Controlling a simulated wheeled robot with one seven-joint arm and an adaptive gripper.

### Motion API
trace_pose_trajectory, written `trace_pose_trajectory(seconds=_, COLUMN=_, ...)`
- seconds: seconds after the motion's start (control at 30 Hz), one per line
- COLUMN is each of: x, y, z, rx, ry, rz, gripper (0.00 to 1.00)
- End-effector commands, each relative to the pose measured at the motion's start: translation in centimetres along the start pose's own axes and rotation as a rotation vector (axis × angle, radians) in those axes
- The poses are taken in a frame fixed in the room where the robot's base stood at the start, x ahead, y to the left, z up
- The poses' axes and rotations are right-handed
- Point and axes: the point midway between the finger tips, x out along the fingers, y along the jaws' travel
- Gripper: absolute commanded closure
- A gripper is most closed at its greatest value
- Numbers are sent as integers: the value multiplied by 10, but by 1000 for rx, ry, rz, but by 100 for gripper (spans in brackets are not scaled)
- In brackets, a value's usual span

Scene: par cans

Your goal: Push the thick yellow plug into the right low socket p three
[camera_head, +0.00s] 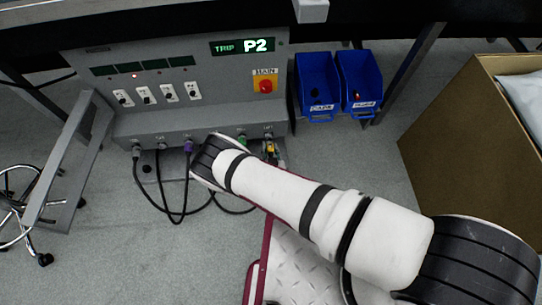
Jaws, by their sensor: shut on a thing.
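A grey power panel (205,70) has a low ledge (175,125) with a row of sockets along its front. The yellow plug (270,148) shows as a small yellow patch just below the right end of that row. My gripper (275,156) is mostly hidden behind my white arm; a little of it shows around the yellow plug, and it is shut on it. The rightmost socket (268,134) is just above the plug. I cannot tell whether the plug touches it or is apart from it. Socket labels are too small to read.
Black cables hang from plugs at the left, one a purple plug (188,146). A green plug (241,139) is left of the yellow one. The display (242,46) reads TRIP P2. Blue bins (318,85) hang at right; a cardboard box (470,130) and a stool (18,205) flank the floor.

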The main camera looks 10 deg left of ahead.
Motion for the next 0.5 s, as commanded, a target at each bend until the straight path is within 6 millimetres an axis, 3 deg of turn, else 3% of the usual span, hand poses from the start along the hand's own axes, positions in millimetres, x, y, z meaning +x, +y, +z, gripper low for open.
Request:
trace_pose_trajectory(seconds=0.13, x=13, y=0, z=-4, rx=0, ry=1, rz=1, gripper=100)
trace_pose_trajectory(seconds=0.5, x=13, y=0, z=-5, rx=0, ry=0, rz=0, gripper=100)
